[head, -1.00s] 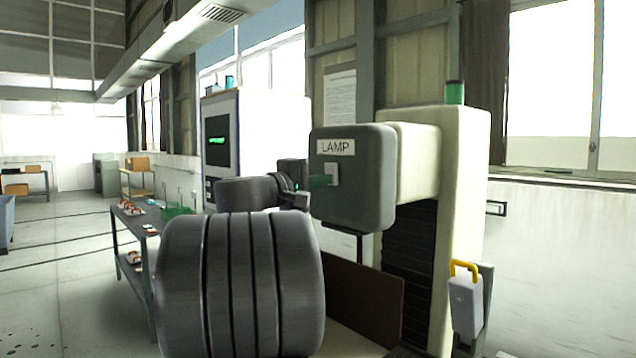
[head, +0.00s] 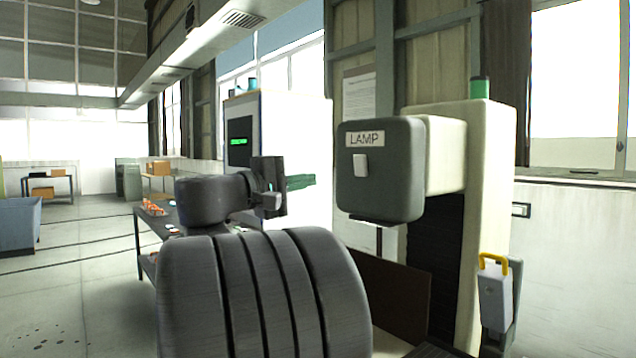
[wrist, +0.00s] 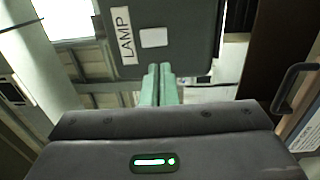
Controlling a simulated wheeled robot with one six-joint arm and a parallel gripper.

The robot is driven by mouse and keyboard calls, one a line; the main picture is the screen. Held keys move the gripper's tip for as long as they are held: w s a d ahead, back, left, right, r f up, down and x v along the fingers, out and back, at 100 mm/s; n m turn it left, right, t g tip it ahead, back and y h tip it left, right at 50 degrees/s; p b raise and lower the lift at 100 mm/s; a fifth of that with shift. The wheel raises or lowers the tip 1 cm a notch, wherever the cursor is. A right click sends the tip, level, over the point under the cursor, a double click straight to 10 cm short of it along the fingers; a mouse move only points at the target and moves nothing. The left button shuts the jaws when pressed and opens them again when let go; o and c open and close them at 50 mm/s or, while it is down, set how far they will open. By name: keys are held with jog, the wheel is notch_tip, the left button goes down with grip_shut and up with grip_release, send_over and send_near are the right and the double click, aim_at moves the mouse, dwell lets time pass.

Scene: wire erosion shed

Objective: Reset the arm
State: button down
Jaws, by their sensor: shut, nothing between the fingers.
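My gripper (head: 314,180) has green fingers that lie together, with nothing between them. In the head view it points right and stands apart from the grey lamp box (head: 382,195), to the left of it. The lamp box has a LAMP label (head: 366,139) and a pale switch (head: 361,164) on its face. In the wrist view the closed fingers (wrist: 158,78) point up the picture at the lamp box (wrist: 190,45), just below its pale switch (wrist: 154,38). My arm links hide part of the room in the head view.
The lamp box juts from a cream machine column (head: 487,200). A brown panel (head: 395,295) stands below it. A grey device with a yellow handle (head: 494,290) is at the lower right. A workbench (head: 150,222) with small parts stands behind my arm. The floor at left is open.

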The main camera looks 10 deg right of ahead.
jog(key=shift+s+a, duration=0.2)
jog(key=shift+a, duration=0.15)
jog(key=w+d+r+y+p, duration=0.1)
jog(key=w+d+r+p, duration=0.1)
jog(key=w+d+p, duration=0.3)
jog(key=d+p, duration=0.1)
jog(key=d, duration=0.2)
jog(key=shift+w+r+p, duration=0.15)
jog(key=shift+w+p, duration=0.15)
jog(key=shift+p, duration=0.05)
